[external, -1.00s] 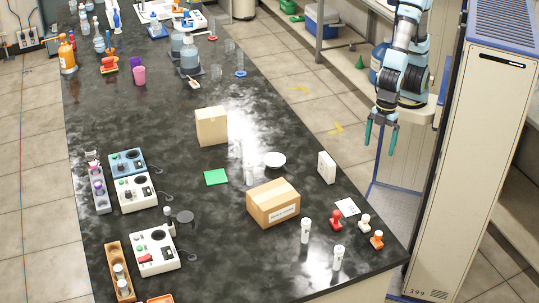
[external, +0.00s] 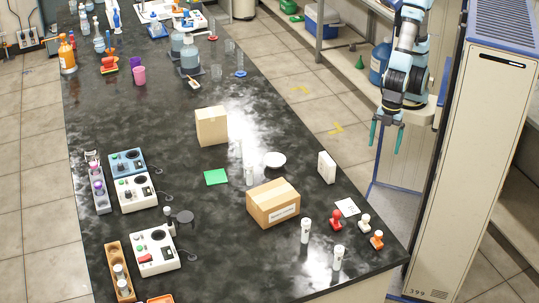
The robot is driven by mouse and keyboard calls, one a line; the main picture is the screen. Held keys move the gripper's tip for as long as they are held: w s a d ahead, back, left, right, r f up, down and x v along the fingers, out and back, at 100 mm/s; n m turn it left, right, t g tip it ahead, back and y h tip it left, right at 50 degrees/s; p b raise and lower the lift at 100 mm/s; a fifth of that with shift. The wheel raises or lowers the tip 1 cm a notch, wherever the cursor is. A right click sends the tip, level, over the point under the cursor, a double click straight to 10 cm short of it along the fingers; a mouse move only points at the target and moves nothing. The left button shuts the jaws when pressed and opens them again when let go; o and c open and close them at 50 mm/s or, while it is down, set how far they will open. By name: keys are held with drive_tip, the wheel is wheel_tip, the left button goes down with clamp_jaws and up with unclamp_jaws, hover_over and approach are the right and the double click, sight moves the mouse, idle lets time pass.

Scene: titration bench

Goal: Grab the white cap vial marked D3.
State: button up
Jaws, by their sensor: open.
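Two white-capped vials stand upright near the front right of the black bench: one vial (external: 305,231) beside the cardboard box, and another vial (external: 338,258) closer to the front edge. Two more slim white vials, a farther one (external: 238,149) and a nearer one (external: 249,175), stand mid-bench between the boxes. Their markings are too small to read, so I cannot tell which is D3. My gripper (external: 386,140) is open and empty, pointing down beyond the bench's right edge, apart from all the vials.
A labelled cardboard box (external: 273,204), a white box (external: 326,167), a white dish (external: 274,159) and red, white and orange stamps (external: 336,220) crowd the right side. A tan box (external: 211,126) stands farther back. A tall cabinet (external: 475,160) is right of my arm.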

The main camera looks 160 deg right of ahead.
drive_tip(key=c, duration=0.5)
